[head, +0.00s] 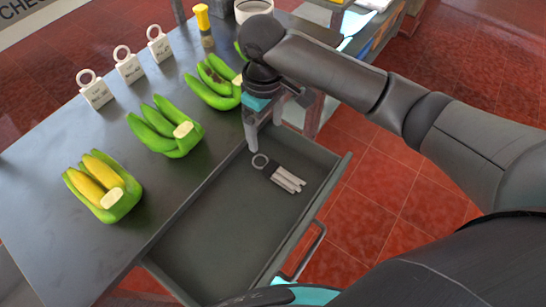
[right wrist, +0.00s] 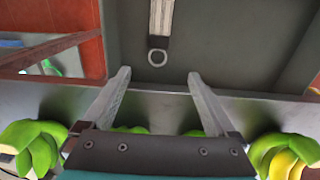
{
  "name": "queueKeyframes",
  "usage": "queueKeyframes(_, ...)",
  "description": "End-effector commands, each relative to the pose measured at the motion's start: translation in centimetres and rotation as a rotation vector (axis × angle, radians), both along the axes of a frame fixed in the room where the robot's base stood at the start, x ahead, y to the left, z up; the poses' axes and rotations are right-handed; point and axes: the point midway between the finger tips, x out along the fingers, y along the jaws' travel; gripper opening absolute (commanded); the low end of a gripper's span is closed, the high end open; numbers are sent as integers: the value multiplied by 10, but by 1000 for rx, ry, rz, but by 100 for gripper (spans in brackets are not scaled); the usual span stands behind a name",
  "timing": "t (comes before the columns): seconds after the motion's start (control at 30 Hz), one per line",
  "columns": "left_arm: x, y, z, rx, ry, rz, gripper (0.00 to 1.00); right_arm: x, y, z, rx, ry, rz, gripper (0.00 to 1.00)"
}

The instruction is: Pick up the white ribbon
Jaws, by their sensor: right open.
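What looks like the white ribbon (head: 288,179) is a bundle of pale strips with a dark band and a ring (head: 260,161) at one end. It lies on the floor of the open grey drawer (head: 215,230), near its far end. My right gripper (head: 264,132) is open and empty, pointing down above the drawer's far end, close to the ring but apart from it. In the right wrist view the strips (right wrist: 161,16) and ring (right wrist: 157,57) lie beyond the spread fingertips (right wrist: 158,76). My left gripper is not in view.
Several green and yellow banana bunches (head: 165,130) stand on the grey counter (head: 60,150) beside the drawer. White tags with rings (head: 128,65) stand along its back edge. The drawer walls (head: 322,200) border the ribbon; the rest of the drawer is empty. Red tiled floor (head: 385,190) lies right.

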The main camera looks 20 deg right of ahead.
Motion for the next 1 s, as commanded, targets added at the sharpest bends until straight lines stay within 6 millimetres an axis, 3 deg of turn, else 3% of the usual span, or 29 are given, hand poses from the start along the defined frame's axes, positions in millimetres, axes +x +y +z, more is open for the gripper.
queueKeyframes(0.13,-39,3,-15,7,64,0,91,-1,-1,-33,-2,3,-1,92)
queueKeyframes(0.3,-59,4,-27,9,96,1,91,-1,-1,-69,-2,3,-1,92)
queueKeyframes(0.43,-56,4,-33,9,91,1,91,-1,-1,-87,-1,1,-1,92)
queueKeyframes(0.7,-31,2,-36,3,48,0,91,-1,-2,-101,0,0,1,92)
queueKeyframes(1.0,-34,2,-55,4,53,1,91,-1,-8,-144,-1,0,1,92)
